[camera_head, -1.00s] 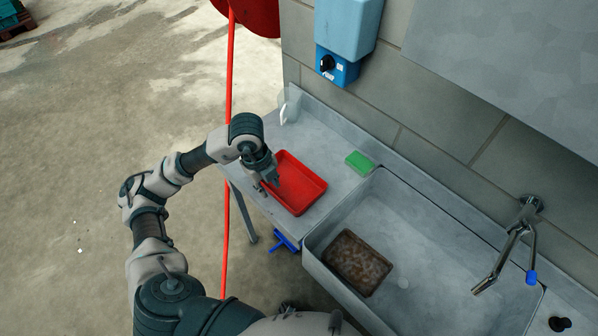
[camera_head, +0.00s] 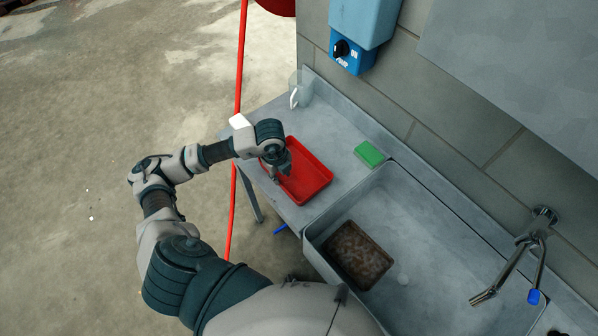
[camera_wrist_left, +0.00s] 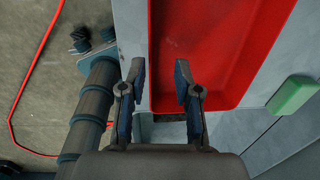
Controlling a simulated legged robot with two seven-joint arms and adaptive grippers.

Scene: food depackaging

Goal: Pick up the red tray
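The red tray (camera_head: 316,184) lies flat on the metal counter left of the sink. In the left wrist view the tray (camera_wrist_left: 225,50) fills the upper middle and right. My left gripper (camera_head: 279,177) is at the tray's left side in the head view, partly hiding that edge. In the left wrist view my left gripper (camera_wrist_left: 160,72) is open, its fingers apart with nothing clamped. One fingertip appears just outside the tray's left edge and the other over its inside. Whether either touches the tray cannot be told. My right gripper is not in view.
A green sponge (camera_head: 369,154) lies on the counter (camera_head: 333,130) right of the tray. The sink (camera_head: 405,215) holds a brown, dirty-looking tray (camera_head: 357,255). A tap (camera_head: 515,262) is at the right. A blue dispenser (camera_head: 353,52) hangs on the wall. A red pole or hose (camera_head: 238,120) stands left.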

